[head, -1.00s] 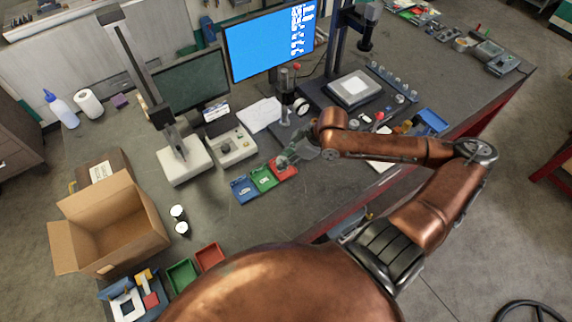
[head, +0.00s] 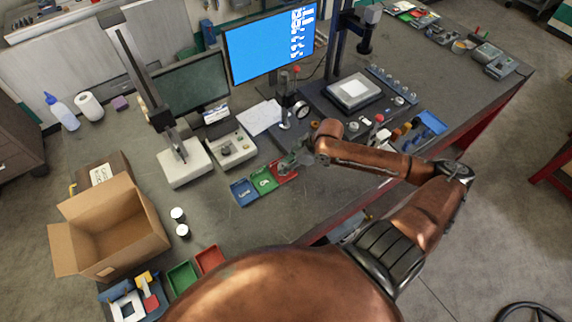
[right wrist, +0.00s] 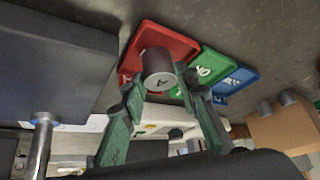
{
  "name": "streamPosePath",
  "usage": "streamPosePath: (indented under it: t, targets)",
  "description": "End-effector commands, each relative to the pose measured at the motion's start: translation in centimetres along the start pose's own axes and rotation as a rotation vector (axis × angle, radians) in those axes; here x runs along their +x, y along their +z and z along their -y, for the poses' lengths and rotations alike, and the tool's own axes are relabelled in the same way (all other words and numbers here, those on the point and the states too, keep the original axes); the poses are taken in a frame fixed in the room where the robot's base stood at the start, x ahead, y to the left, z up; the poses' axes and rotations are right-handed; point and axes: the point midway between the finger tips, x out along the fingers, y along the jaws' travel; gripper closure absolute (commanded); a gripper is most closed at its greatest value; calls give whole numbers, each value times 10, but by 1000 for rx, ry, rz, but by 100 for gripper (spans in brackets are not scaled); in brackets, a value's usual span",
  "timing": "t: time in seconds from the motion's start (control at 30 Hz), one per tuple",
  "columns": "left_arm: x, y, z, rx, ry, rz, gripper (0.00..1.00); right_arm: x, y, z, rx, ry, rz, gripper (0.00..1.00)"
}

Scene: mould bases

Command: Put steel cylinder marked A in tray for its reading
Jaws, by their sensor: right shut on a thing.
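The steel cylinder (right wrist: 158,68) is a short grey cylinder with a dark letter A on its end face. My right gripper (right wrist: 160,92) is shut on it, with a green finger at each side. In the right wrist view the cylinder overlaps the red tray (right wrist: 180,40); I cannot tell whether it touches the tray. The green tray (right wrist: 206,67) with white OK lettering and the blue tray (right wrist: 238,80) lie beside it. In the head view my right gripper (head: 286,166) is at the red tray and hides part of it. My left gripper is not in view.
Two small cylinders (head: 178,214) stand near the open cardboard box (head: 108,225). A grey instrument box (head: 233,147), a dial gauge stand (head: 286,108) and a blue-lit monitor (head: 268,42) stand behind the trays.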

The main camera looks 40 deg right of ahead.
Motion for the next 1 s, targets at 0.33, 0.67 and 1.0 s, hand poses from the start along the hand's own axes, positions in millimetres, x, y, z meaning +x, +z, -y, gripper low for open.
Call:
streamPosePath:
  t: [0.33, 0.67, 1.0]
  targets:
    - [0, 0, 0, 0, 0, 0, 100, 1, 1, 0, 1, 0, 0, 54]
    - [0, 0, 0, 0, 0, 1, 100, -5, 0, 0, 1, 1, 1, 54]
    - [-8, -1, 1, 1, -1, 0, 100, -70, 1, 0, 2, 1, 5, 54]
